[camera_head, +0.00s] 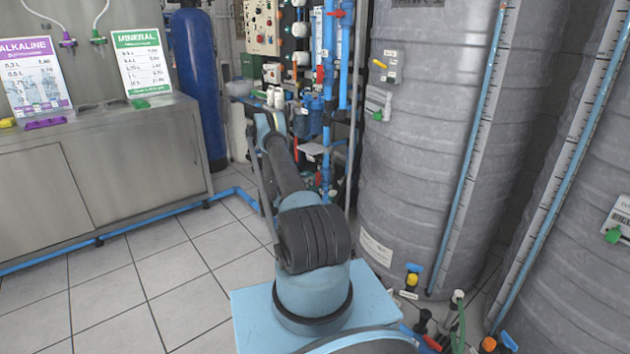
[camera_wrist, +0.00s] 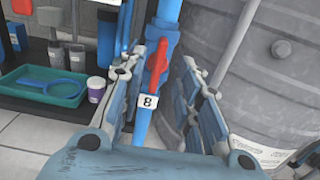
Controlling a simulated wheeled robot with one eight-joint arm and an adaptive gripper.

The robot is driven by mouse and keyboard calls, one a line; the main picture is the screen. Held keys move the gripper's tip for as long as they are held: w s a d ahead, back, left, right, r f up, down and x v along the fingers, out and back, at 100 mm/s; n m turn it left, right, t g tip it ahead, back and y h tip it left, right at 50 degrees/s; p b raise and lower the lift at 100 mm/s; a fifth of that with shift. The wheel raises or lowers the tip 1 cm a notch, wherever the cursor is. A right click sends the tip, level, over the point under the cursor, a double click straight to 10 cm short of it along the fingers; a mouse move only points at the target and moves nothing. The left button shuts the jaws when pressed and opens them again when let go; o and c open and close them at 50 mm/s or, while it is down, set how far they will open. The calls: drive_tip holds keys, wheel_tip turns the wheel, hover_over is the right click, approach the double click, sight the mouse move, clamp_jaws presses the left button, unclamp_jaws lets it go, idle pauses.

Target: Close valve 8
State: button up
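In the wrist view, valve 8 has a red lever handle (camera_wrist: 158,65) standing about upright, along a blue vertical pipe (camera_wrist: 166,14). A white tag marked 8 (camera_wrist: 148,101) sits just below the handle. My gripper (camera_wrist: 167,55) is open, with one finger on each side of the handle. The handle shows in the gap, closer to the left finger; I cannot tell whether they touch. I cannot make out valve 8 there.
A large grey tank (camera_head: 425,130) stands right of the rack; it also shows in the wrist view (camera_wrist: 255,80). A steel counter (camera_head: 100,170) and blue cylinder (camera_head: 197,85) stand left.

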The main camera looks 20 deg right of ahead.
sight(316, 177)
drive_tip(key=x, duration=0.6)
drive_tip(key=shift+w+d, duration=0.1)
drive_tip(key=shift+d, duration=0.15)
drive_tip(key=shift+c, duration=0.2)
clamp_jaws()
